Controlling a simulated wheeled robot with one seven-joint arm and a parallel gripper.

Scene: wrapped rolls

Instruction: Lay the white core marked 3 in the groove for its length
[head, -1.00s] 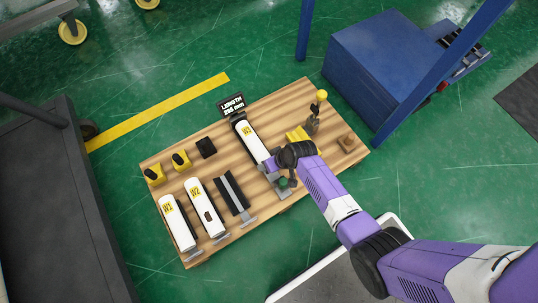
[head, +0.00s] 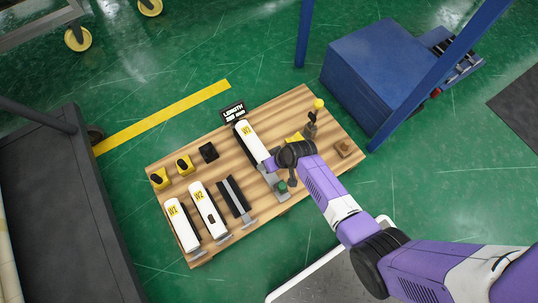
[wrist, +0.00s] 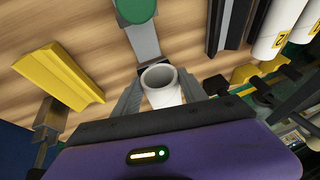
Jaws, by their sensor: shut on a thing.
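The white core (head: 248,140), with a yellow label whose number is too small to read surely, lies lengthwise at the gauge beside the black LENGTH sign (head: 232,112). My gripper (wrist: 160,96) is shut on the core near its near end. In the wrist view the hollow white end of the core (wrist: 162,76) shows between the two grey fingers. A grey bar (wrist: 144,40) with a green knob (wrist: 134,10) lies just beyond that end. Whether the core rests fully on the groove floor is hidden by my arm.
White cores W1 (head: 183,228) and W2 (head: 207,212) lie at the board's left. An empty dark groove (head: 234,197) is beside them. Small yellow-and-black blocks (head: 185,165) stand behind. A yellow block (wrist: 55,75) and a post with a yellow ball (head: 318,104) are to the right.

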